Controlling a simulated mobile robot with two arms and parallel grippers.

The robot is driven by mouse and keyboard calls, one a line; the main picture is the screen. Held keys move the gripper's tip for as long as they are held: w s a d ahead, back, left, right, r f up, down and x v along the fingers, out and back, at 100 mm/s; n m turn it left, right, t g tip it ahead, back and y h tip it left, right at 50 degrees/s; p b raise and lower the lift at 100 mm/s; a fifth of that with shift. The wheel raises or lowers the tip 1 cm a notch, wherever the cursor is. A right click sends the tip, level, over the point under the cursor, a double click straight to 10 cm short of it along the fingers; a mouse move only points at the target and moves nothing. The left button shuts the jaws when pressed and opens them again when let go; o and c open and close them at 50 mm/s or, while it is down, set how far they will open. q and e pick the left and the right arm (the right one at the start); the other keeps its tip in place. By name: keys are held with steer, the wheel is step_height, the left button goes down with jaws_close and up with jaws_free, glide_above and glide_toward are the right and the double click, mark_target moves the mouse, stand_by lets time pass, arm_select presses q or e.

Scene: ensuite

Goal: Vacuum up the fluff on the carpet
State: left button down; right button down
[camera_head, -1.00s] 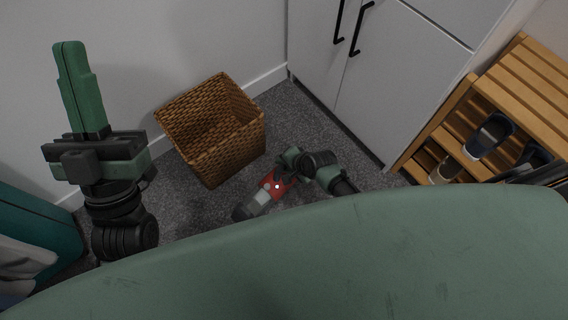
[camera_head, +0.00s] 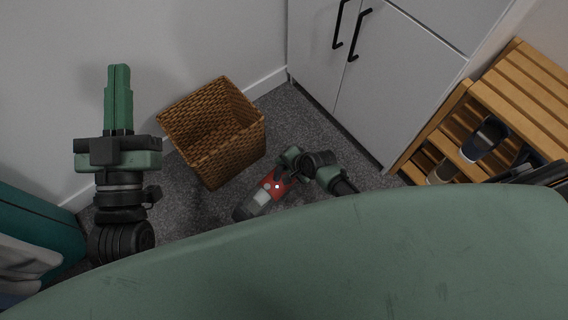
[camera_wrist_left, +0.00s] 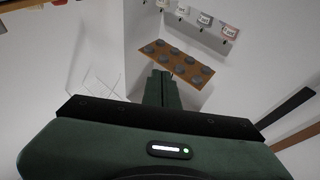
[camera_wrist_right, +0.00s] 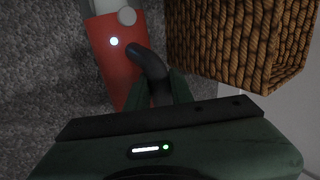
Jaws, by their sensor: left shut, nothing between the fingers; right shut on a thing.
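A red and grey handheld vacuum (camera_head: 268,190) is held low over the dark grey carpet (camera_head: 290,115), just right of the wicker basket. My right gripper (camera_head: 291,160) is shut on its dark handle. In the right wrist view the red vacuum body (camera_wrist_right: 113,60) and its black curved handle (camera_wrist_right: 148,66) show between the fingers, with a small lit spot on the body. My left gripper (camera_head: 118,98) is raised at the left, shut and empty, pointing up; its closed fingers also show in the left wrist view (camera_wrist_left: 161,90). I cannot make out any fluff.
A wicker basket (camera_head: 225,150) stands close beside the vacuum; it also shows in the right wrist view (camera_wrist_right: 235,40). A white cupboard (camera_head: 385,80) stands behind, and a wooden shoe rack (camera_head: 520,90) at right. A teal case (camera_head: 35,225) is at far left.

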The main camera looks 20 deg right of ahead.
steer(key=shift+w+r+p, duration=0.1)
steer(key=shift+r+p, duration=0.2)
steer(key=shift+r, duration=0.4)
steer(key=shift+r+p, duration=0.35)
steer(key=shift+p, duration=0.25)
arm_select(q)
step_height(320, 180, down, 11)
steer(key=a+g+y, duration=0.1)
steer(key=g+y, duration=0.1)
steer(key=g, duration=0.4)
steer(key=shift+w+a, duration=0.25)
steer(key=shift+w, duration=0.05)
arm_select(e)
steer(key=shift+r, duration=0.2)
